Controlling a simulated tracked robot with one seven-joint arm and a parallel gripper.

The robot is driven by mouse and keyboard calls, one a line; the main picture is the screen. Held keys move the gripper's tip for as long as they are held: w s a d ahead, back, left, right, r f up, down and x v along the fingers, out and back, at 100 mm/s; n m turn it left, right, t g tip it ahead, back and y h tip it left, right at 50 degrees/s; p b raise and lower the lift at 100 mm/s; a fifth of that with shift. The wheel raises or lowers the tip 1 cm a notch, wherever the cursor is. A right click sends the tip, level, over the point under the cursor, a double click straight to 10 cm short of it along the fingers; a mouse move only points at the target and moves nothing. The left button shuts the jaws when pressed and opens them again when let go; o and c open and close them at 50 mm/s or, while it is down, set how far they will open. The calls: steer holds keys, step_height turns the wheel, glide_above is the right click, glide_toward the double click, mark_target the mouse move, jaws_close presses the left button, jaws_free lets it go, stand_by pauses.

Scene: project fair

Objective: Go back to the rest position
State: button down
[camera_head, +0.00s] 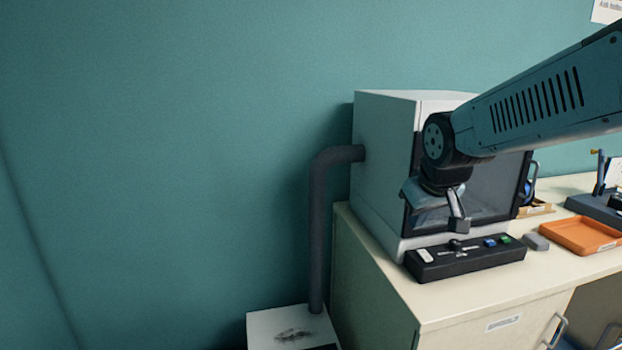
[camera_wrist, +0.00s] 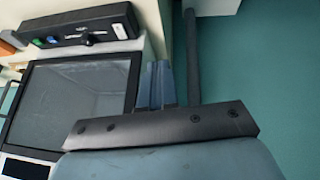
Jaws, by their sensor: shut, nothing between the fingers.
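My gripper (camera_head: 458,222) hangs from my arm in front of the grey box-shaped machine (camera_head: 385,150), above the black control panel (camera_head: 465,262). In the wrist view its two blue-grey fingers (camera_wrist: 157,86) stand close together with nothing held between them. The machine's dark window (camera_wrist: 68,100) is at the left of the wrist view, with the control panel (camera_wrist: 75,30) above it. The fingers look apart from the panel, though the exact gap is hard to judge. My arm covers part of the machine's front in the head view.
A dark pipe (camera_head: 318,230) runs from the machine's side down to a white box (camera_head: 290,325). On the counter (camera_head: 480,307), a grey block (camera_head: 536,242) and an orange tray (camera_head: 580,236) lie right of the panel. The green wall's left area is clear.

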steer(key=s+d+r+m, duration=0.1)
steer(key=s, duration=0.5)
steer(key=s+d+r+m, duration=0.1)
steer(key=s+m, duration=0.1)
steer(key=s, duration=0.5)
steer(key=shift+d+r, duration=0.3)
stand_by(0.4)
